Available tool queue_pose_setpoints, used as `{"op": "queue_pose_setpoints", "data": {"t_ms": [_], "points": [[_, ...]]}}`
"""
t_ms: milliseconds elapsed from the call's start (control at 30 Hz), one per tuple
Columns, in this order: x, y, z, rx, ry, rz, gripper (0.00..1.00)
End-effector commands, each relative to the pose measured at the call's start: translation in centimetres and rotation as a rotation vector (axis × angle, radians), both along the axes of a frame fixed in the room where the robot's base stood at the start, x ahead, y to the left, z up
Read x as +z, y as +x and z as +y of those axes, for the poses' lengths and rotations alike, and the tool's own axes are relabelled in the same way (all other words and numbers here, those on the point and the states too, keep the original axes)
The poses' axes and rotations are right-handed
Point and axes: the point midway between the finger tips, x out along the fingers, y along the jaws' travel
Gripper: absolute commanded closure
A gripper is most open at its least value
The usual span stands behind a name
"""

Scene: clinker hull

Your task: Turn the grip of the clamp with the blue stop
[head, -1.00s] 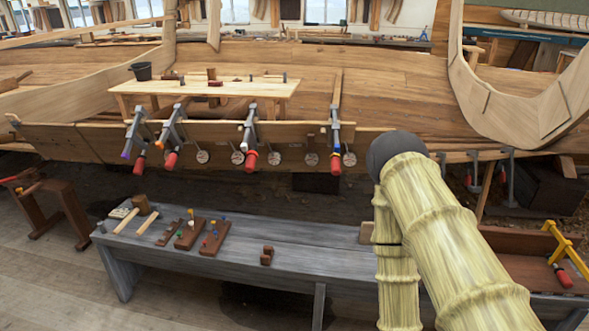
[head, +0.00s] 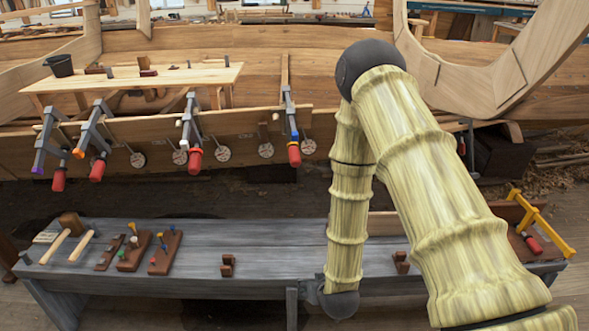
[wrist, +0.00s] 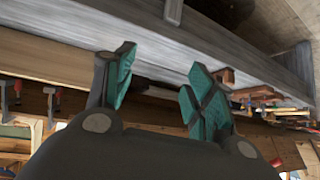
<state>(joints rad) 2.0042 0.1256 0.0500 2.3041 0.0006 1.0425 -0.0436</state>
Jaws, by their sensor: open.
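In the head view the fingers cannot be made out; my arm reaches down to the bench's front edge. Red-ended clamps show at the left of the wrist view, but I cannot tell which they are.
Other clamps have a purple end (head: 38,168), an orange stop (head: 79,152) and a white stop (head: 184,144). The grey bench (head: 200,235) below carries mallets, wooden blocks and an open-topped box with a yellow handle (head: 540,222). Floor shows between bench and hull.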

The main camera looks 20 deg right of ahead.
Motion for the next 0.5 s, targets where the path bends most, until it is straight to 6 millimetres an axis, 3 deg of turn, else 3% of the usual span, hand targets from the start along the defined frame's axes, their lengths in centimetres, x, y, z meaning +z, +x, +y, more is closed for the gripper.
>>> {"op": "queue_pose_setpoints", "data": {"t_ms": [33,100,200,333,500], "points": [[1.6,3.9,-0.2,-0.013,0.002,-0.109,0.45],[5.1,8.4,-0.6,-0.029,0.003,-0.251,0.45],[10.4,13.6,-1.3,-0.053,0.001,-0.439,0.45],[16.8,18.1,-2.1,-0.083,-0.001,-0.637,0.45],[22.2,20.7,-2.8,-0.109,-0.003,-0.788,0.45]]}}
